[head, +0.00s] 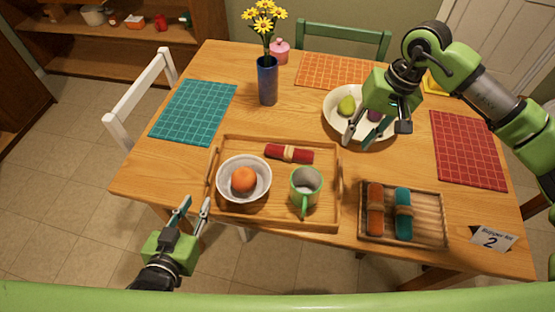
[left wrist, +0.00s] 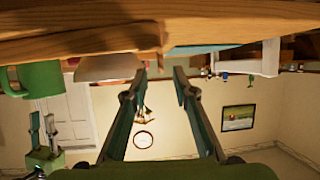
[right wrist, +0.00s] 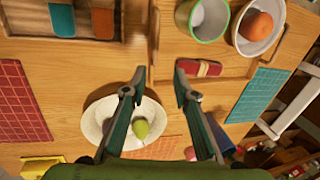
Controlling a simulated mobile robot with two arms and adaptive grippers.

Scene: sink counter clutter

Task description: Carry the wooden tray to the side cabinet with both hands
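The wooden tray (head: 326,216) lies on the near side of the table, with a raised handle at each end. It holds a white bowl (head: 224,190) with an orange (head: 243,179), a green mug (head: 307,200) and a tied red napkin (head: 289,153). My left gripper (head: 195,205) is open and empty, just off the tray's left near corner, beyond the table edge. In the left wrist view, wood edges are above its fingers. My right gripper (head: 358,138) is open and empty above the fruit bowl, beyond the tray's right end; the right wrist view shows the napkin (right wrist: 198,68) ahead.
A white fruit bowl (head: 332,100) and a blue flower vase (head: 267,82) stand behind the tray. A small slatted tray (head: 430,218) with napkin rolls is close on its right. An open wooden cabinet (head: 105,33) stands back left. A white chair (head: 127,104) is at the left side.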

